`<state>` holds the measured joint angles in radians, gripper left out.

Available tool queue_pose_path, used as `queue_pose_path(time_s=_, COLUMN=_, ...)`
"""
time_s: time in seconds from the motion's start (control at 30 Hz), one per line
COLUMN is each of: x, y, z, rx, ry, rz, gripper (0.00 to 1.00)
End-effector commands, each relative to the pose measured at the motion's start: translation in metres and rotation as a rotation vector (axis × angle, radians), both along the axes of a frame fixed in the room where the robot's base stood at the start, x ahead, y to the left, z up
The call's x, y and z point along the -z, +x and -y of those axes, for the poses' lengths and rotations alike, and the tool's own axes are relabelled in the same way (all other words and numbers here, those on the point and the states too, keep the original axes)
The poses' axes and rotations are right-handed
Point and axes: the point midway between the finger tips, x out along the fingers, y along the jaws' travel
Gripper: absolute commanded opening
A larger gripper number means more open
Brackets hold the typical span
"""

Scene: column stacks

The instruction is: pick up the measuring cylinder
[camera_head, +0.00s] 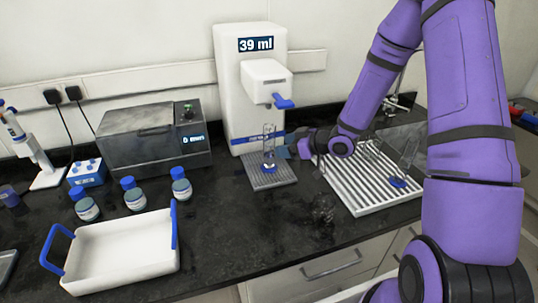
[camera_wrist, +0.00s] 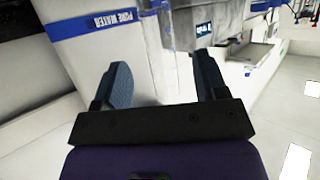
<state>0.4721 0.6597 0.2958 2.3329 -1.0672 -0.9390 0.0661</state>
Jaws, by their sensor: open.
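A clear measuring cylinder (camera_head: 268,143) with a blue base stands upright on the grey grated tray (camera_head: 284,172) under the water dispenser (camera_head: 245,75). My gripper (camera_head: 293,149) is just to its right, at about its mid-height. In the wrist view the jaws (camera_wrist: 162,80) are open with nothing clearly held between them. A faint clear upright shape, likely the cylinder (camera_wrist: 167,25), shows beyond the jaws. I cannot tell its exact distance from the fingertips. Another clear vessel with a blue base (camera_head: 402,165) leans on the white draining rack (camera_head: 372,203).
A clear glass vessel (camera_head: 323,207) stands on the dark counter in front of the tray. Blue-capped bottles (camera_head: 135,198), a white carrier (camera_head: 120,250) and a grey device (camera_head: 150,143) are at left. The dispenser's blue spout (camera_head: 284,102) hangs above the tray.

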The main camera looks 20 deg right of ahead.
Motion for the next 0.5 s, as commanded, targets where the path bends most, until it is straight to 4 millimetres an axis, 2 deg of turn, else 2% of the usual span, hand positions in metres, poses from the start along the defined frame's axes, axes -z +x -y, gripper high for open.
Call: queue_pose_path(time_s=0.5, x=0.019, y=0.029, z=-0.028, rx=-0.001, ry=0.0, rz=-0.001, gripper=0.66)
